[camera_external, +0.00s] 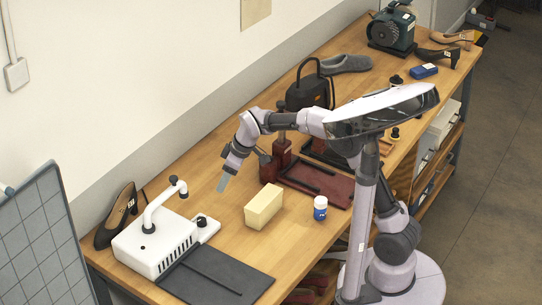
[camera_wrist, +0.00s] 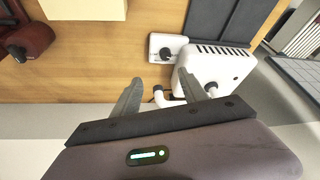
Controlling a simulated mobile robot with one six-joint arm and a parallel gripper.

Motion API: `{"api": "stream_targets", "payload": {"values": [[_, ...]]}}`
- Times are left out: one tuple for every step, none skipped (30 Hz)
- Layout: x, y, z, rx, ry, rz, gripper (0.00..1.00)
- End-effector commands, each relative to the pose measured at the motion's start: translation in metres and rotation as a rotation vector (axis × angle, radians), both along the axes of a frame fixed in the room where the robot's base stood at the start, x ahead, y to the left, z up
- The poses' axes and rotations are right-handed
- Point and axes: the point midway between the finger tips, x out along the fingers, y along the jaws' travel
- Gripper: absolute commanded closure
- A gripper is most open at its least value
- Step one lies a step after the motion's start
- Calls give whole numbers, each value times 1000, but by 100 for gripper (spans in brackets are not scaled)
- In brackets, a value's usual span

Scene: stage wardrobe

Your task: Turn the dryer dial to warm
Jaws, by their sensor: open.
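The dryer (camera_external: 155,243) is a white box with vents and a bent white pipe, near the left end of the bench. Its black dial (camera_external: 201,221) sits on a small white panel on its right side. In the wrist view the dial (camera_wrist: 166,55) shows on its panel beside the dryer body (camera_wrist: 215,65); its setting is too small to read. My gripper (camera_external: 222,184) is open and empty, above the bench, behind and a little right of the dial. In the wrist view my gripper's fingers (camera_wrist: 164,80) are apart, with the dial beyond their tips and not touched.
A pale yellow block (camera_external: 263,207) and a small blue-and-white bottle (camera_external: 320,208) stand right of the dryer. A dark mat (camera_external: 220,276) lies in front of it, a dark shoe (camera_external: 118,215) behind. A dark red press (camera_external: 282,158) stands farther right.

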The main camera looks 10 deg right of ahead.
Motion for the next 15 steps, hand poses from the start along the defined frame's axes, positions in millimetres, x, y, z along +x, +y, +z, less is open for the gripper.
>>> {"api": "stream_targets", "payload": {"values": [[-4, 14, -5, -7, -3, 38, 49], [-4, 19, -8, -9, -5, 52, 49], [-5, 23, -14, -11, -7, 63, 49], [-5, 25, -18, -12, -7, 66, 49], [-4, 27, -23, -12, -7, 66, 49], [-3, 29, -33, -12, -6, 64, 49], [-2, 32, -40, -12, -6, 64, 49], [-1, 34, -49, -12, -6, 64, 49], [1, 39, -61, -13, -5, 63, 49], [2, 42, -70, -13, -5, 63, 49], [4, 45, -79, -13, -6, 63, 49], [6, 49, -89, -12, -6, 62, 49], [7, 52, -97, -13, -5, 61, 49], [9, 54, -105, -12, -6, 61, 49], [10, 58, -114, -11, -6, 61, 49]]}}
